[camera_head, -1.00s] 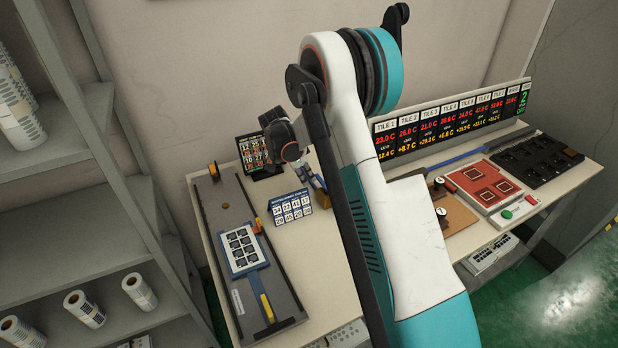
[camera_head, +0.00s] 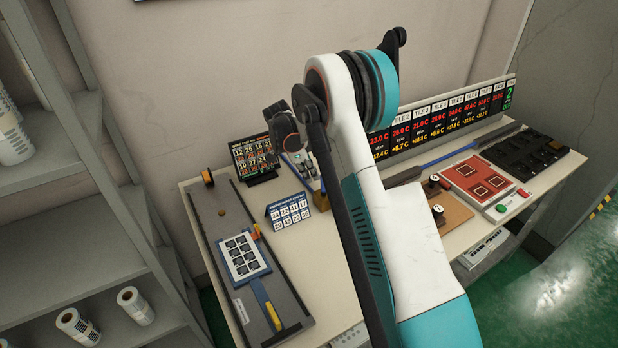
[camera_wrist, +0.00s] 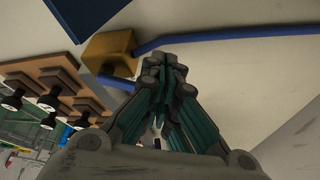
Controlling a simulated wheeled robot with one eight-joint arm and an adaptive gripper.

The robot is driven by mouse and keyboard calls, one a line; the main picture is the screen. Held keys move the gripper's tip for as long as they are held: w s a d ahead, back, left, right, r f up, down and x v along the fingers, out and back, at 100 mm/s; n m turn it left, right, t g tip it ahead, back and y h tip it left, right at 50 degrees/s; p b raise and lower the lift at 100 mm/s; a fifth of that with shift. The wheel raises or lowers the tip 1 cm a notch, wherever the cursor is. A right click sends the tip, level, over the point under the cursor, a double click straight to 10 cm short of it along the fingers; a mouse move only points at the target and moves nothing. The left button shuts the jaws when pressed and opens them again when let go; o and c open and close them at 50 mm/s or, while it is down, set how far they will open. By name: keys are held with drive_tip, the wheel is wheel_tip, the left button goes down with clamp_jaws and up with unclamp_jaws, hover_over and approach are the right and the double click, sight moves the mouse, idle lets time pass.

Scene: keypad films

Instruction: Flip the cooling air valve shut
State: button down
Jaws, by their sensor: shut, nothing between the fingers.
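A brass-coloured valve block (camera_wrist: 110,52) with blue tube on two sides is at the upper left of the wrist view. In the head view the brass block (camera_head: 321,200) shows just left of my arm, partly covered by it. My gripper (camera_wrist: 166,84) is shut and empty. In the wrist view its fingertips appear just below and right of the block, close to the blue tube (camera_wrist: 225,40). I cannot tell whether they touch. The valve's lever position is not clear in either view.
Brown blocks with black knobs (camera_wrist: 50,98) lie left in the wrist view. A small number display (camera_head: 253,157) and a blue-white card (camera_head: 289,211) stand near the arm. A long grey fixture (camera_head: 215,225) is at left. A long tile display (camera_head: 440,112) runs along the back.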

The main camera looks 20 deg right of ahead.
drive_tip(key=shift+w+d, duration=0.1)
drive_tip(key=shift+d, duration=1.65)
drive_tip(key=shift+s+d, duration=0.4)
drive_tip(key=shift+d, duration=0.3)
drive_tip(key=shift+s+d, duration=0.4)
drive_tip(key=shift+d, duration=0.25)
drive_tip(key=shift+s+a, duration=0.1)
drive_tip(key=shift+s+a+b, duration=0.3)
drive_tip(key=shift+s+a, duration=0.2)
drive_tip(key=v, duration=1.2)
drive_tip(key=shift+s, duration=0.1)
